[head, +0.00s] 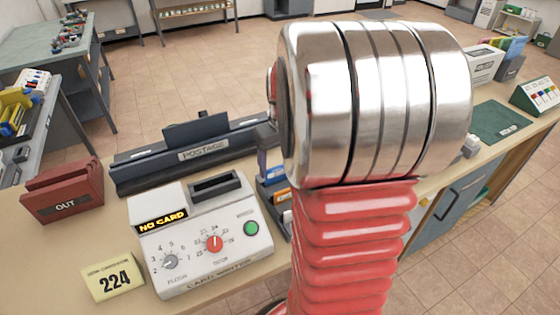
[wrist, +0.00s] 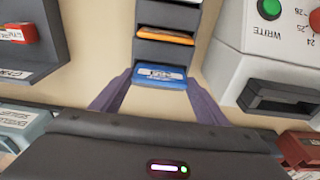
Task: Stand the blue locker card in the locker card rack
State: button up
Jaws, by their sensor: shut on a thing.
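The blue locker card (wrist: 160,76) is between the fingertips of my gripper (wrist: 159,80), which is shut on it. In the wrist view the card is at the lower end of the dark card rack (wrist: 168,53), in line with an orange card (wrist: 165,37) in a slot. In the head view the blue card (head: 265,163) looks upright at the far end of the rack (head: 268,198), with the orange card (head: 283,197) nearer. I cannot tell whether its lower edge is seated. My arm hides part of the rack in the head view.
The white card writer (head: 205,240) stands close left of the rack, its display reading NO CARD. A yellow note (head: 113,278) reads 224. The red OUT tray (head: 63,190) and dark postage unit (head: 190,152) are behind. A dark holder with a red item (wrist: 18,33) is left in the wrist view.

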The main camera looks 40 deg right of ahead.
jog(key=shift+f, duration=0.8)
jog(key=o, duration=1.2)
jog(key=shift+r, duration=3.55)
